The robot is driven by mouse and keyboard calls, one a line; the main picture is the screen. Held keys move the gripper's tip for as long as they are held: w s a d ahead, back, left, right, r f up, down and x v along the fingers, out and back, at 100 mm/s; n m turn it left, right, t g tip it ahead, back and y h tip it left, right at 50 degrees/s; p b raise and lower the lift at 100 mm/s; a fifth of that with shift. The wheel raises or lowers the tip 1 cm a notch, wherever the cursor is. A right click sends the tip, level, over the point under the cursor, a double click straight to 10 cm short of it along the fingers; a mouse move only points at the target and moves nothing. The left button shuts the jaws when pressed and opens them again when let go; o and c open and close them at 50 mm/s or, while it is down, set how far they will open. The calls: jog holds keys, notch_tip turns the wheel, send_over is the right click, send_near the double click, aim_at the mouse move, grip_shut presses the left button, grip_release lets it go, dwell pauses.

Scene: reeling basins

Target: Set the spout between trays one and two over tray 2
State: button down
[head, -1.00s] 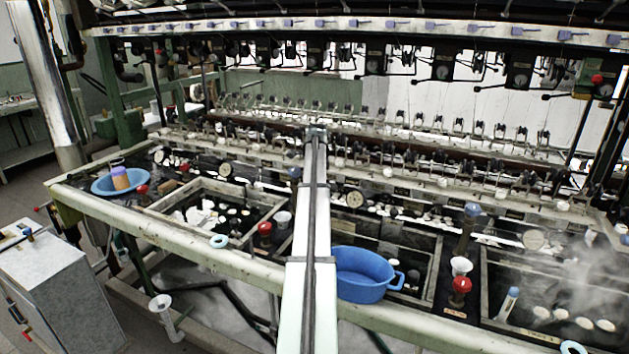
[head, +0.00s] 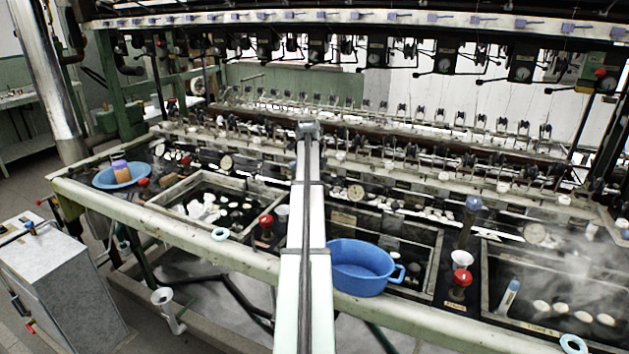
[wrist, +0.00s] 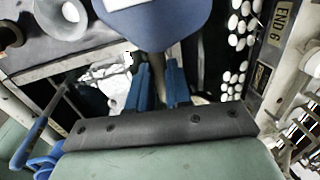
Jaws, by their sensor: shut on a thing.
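My gripper (wrist: 162,85) has its two blue fingers shut on a narrow tan neck below a large blue tapered piece (wrist: 165,30), which looks like part of the spout. In the head view my arm hides the gripper and most of the spout. A red knob (head: 266,221) and a white funnel (head: 283,211) stand between the trays, just left of my arm. Tray one (head: 165,198), at left, holds white floss and cocoons. Tray 2 (head: 436,262) lies right of my arm and is partly hidden. I cannot tell which way the spout points.
A blue tub (head: 362,268) sits at tray 2's front edge, close to my arm. A second spout post with a blue top (head: 473,203) stands right of tray 2. Steam rises at the far right. A blue bowl (head: 105,180) is at far left. Reeling gear lines the back.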

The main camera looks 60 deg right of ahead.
jog(key=c, duration=1.1)
grip_release()
jog(key=shift+o, duration=0.2)
notch_tip(320, 180, up, 14)
jog(key=a, duration=0.2)
jog(key=shift+a+f, duration=0.2)
jog(key=shift+a, duration=0.2)
